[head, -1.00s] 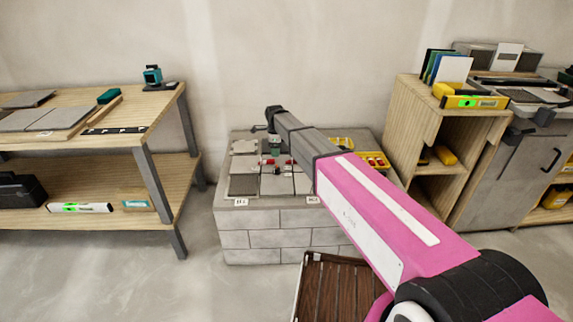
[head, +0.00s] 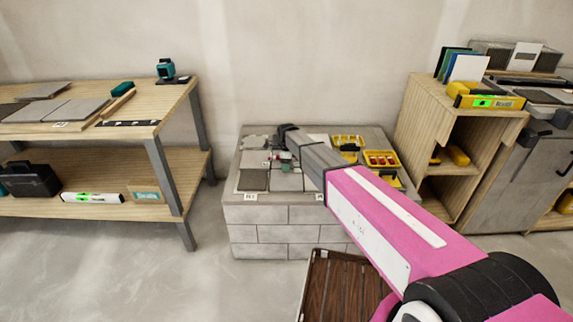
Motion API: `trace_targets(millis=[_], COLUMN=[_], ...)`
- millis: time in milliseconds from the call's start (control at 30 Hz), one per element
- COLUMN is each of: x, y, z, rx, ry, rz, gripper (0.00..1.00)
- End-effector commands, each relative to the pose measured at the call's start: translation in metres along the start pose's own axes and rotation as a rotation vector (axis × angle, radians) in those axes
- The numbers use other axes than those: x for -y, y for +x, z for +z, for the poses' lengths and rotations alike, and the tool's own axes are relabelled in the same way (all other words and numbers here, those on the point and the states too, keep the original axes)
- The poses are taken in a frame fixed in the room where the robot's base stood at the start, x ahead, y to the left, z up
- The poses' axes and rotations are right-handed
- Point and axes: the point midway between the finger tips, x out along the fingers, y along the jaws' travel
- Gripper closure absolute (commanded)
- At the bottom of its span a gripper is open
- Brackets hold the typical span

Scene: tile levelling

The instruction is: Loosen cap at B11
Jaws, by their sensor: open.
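My gripper (head: 285,165) hangs at the end of the arm, low over the tiles on the block-built stand (head: 270,215). Its jaws are open, though the fingertips are small and hard to make out. Grey tiles (head: 254,180) lie on the stand's top in rows. A small red cap (head: 277,157) shows just left of the gripper. Other caps are hidden behind the gripper and forearm. White labels (head: 250,197) sit on the stand's front edge, too small to read surely. I cannot tell which cap is at B11, or whether the gripper touches one.
Yellow bins, one with red parts (head: 381,159), stand at the right of the stand's top. A wooden workbench (head: 150,128) is at left, a wooden shelf unit (head: 417,130) at right. A slatted brown crate (head: 335,285) is in front. Floor between bench and stand is clear.

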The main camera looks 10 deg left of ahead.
Motion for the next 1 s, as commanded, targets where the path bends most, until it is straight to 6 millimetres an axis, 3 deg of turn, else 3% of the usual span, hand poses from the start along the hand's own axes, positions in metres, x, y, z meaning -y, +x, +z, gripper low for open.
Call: trace_targets(millis=[100, 267, 667, 1000], x=[0.0001, 0.0, 0.0, 0.0], y=[-0.0003, -0.0004, -0.0006, -0.0008], z=[0.0, 0.0, 0.0, 0.0], rx=[0.0, 0.0, 0.0, 0.0], ry=[0.0, 0.0, -0.05, -0.288], rz=[0.0, 0.0, 0.0, 0.0], gripper=[0.42, 0.91, 0.91, 0.91])
